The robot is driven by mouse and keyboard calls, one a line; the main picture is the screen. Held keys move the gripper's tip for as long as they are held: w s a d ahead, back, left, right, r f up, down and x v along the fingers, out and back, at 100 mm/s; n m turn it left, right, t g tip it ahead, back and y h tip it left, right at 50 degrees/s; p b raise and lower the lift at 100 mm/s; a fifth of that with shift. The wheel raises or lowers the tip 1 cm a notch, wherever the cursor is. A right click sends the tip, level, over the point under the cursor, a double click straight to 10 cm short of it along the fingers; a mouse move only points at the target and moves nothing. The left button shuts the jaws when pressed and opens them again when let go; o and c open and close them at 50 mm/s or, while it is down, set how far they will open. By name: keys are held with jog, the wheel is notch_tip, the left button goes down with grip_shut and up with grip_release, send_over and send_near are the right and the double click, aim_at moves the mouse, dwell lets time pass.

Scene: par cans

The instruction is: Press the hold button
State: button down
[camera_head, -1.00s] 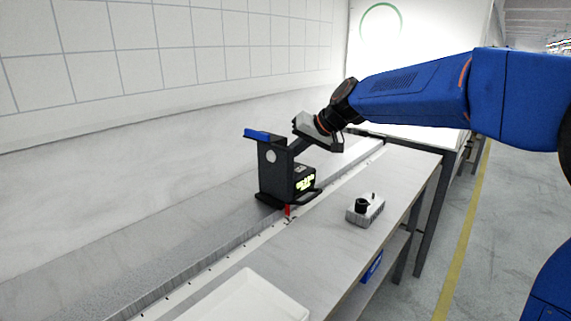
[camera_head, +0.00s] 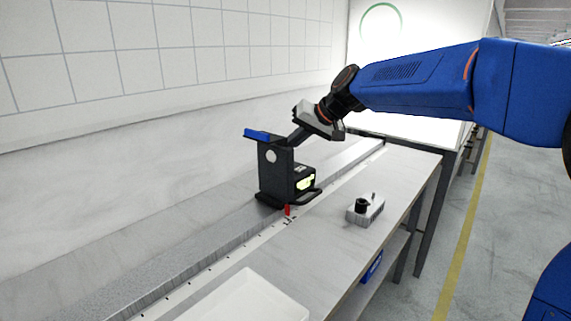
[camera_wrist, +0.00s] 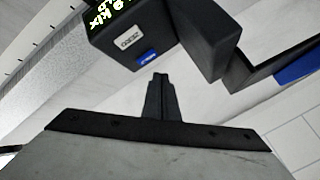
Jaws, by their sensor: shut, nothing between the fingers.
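The black device (camera_head: 274,178) stands on the bench rail, with a lit yellow-green display (camera_head: 305,183) on its front. In the wrist view the device's housing (camera_wrist: 115,52) shows green characters, a white label (camera_wrist: 129,40) and a small blue patch (camera_wrist: 147,55) whose lettering is too small to read, perhaps the hold button. My gripper (camera_head: 294,140) is shut and empty, behind and above the housing. In the wrist view its closed fingertips (camera_wrist: 160,77) point toward the housing, just below the blue patch in the picture. Touching cannot be confirmed.
A small grey box with a black knob (camera_head: 362,206) sits on the bench to the right. A white tray (camera_head: 246,297) lies at the front. A red marker (camera_head: 287,211) is at the device's foot.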

jog(key=shift+r, duration=1.8)
